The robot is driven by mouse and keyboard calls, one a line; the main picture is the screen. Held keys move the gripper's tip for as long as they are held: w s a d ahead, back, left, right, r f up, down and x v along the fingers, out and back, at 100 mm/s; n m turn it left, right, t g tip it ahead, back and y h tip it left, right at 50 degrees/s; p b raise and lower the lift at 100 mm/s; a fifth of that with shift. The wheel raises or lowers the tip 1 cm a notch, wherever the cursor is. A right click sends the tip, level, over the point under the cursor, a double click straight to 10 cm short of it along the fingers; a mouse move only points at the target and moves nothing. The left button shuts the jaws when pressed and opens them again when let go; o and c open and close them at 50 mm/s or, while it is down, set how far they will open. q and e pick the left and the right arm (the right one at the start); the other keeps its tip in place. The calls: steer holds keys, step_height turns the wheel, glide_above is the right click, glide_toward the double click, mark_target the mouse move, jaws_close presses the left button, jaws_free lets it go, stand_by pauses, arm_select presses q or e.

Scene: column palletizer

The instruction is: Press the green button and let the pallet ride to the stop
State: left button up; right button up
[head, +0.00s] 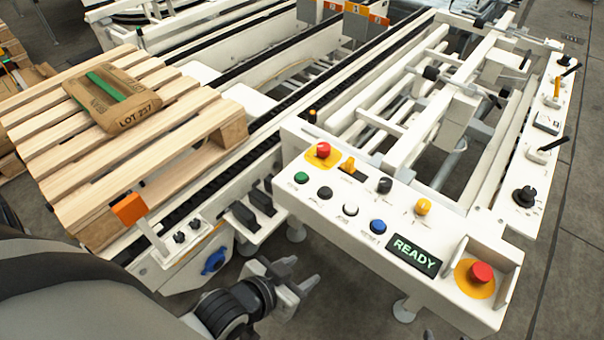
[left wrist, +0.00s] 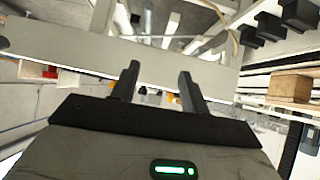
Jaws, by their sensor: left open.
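The green button (head: 301,178) is at the left end of the white control panel (head: 330,222) in the head view. The wooden pallet (head: 150,165) sits at the left on the conveyor (head: 262,130), with a brown bag (head: 115,97) marked LOT 237 on top. My left gripper (head: 301,277) is open and empty, low in front of the panel and apart from the button. Its two fingers (left wrist: 158,85) also show spread in the left wrist view. A display (head: 413,256) reads READY. My right gripper is not in view.
Red stop buttons (head: 481,272) on yellow discs stand at the panel's near right and far left. Black, white, blue and yellow controls sit close to the green button. An orange flag-like piece (head: 130,209) stands by the pallet's near corner.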

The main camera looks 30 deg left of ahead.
arm_select(q)
steer(key=shift+s+f, duration=0.1)
steer(key=shift+s, duration=0.1)
jaws_close()
steer(key=shift+w, duration=0.3)
steer(key=shift+s, duration=0.35)
stand_by(0.8)
